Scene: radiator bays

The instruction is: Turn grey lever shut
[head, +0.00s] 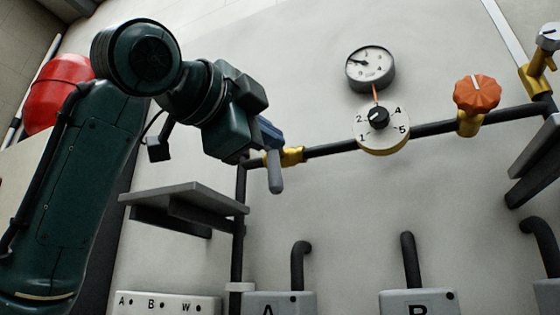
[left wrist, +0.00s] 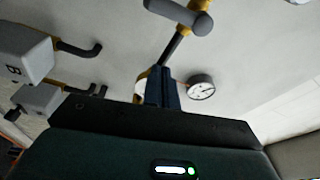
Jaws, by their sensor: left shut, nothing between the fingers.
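The grey lever (head: 275,172) hangs down from a yellow valve body (head: 291,155) at the left end of the dark horizontal pipe. It stands across the pipe. In the left wrist view the lever (left wrist: 182,18) is at the top, apart from the fingers in the picture. My left gripper (head: 268,132) is just above the lever's upper end in the head view and hides part of it. Its blue fingers (left wrist: 162,88) are shut and empty. I cannot tell whether they touch the lever. My right gripper is not in view.
The pipe carries a numbered dial (head: 382,128) and an orange knob (head: 477,93). A round gauge (head: 371,68) sits above the dial. A grey shelf (head: 190,196) juts out below my left gripper. Labelled boxes (head: 418,303) stand along the bottom. The wall around the gauge is clear.

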